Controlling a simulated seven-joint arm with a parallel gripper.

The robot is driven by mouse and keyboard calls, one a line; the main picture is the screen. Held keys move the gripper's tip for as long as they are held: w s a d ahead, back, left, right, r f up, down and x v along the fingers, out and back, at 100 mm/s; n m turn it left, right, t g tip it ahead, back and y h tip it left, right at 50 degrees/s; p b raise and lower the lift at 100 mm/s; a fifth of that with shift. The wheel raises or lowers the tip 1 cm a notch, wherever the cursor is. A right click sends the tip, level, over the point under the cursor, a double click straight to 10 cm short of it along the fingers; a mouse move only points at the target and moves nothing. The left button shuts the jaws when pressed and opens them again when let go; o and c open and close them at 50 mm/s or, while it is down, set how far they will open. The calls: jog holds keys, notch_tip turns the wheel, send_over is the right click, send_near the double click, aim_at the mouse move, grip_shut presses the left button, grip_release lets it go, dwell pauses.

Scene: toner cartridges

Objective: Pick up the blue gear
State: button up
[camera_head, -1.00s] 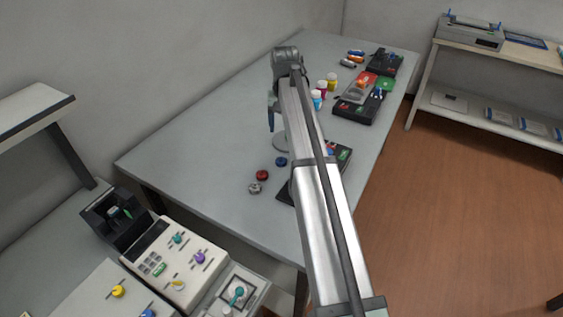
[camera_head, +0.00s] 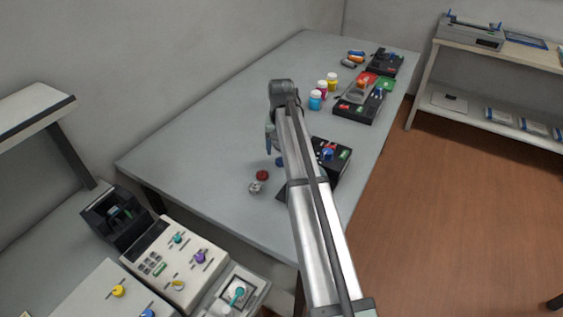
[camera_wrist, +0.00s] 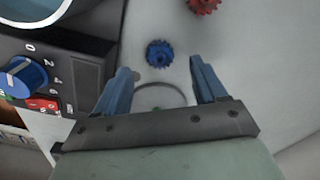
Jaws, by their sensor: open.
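The blue gear (camera_wrist: 159,53) lies on the grey table in the wrist view, a little beyond my fingertips and between their lines. In the head view the blue gear (camera_head: 279,162) is partly hidden by my arm. My gripper (camera_wrist: 163,80) is open and empty, with its two blue fingers apart. In the head view my gripper (camera_head: 270,143) hangs close to the gear, above the table. A red gear (camera_wrist: 204,5) lies beyond and right of the blue one; it also shows in the head view (camera_head: 262,175).
A black device (camera_wrist: 50,80) with a blue knob stands close left of my fingers in the wrist view. A grey metal gear (camera_head: 255,188) lies beside the red one. Small jars (camera_head: 315,100) stand farther back. The table's left part is clear.

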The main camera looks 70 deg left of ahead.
notch_tip(320, 180, down, 4)
jog(key=shift+w+a+f, duration=0.1)
jog(key=shift+a+f, duration=0.05)
jog(key=shift+f, duration=0.05)
jog(key=c, duration=1.1)
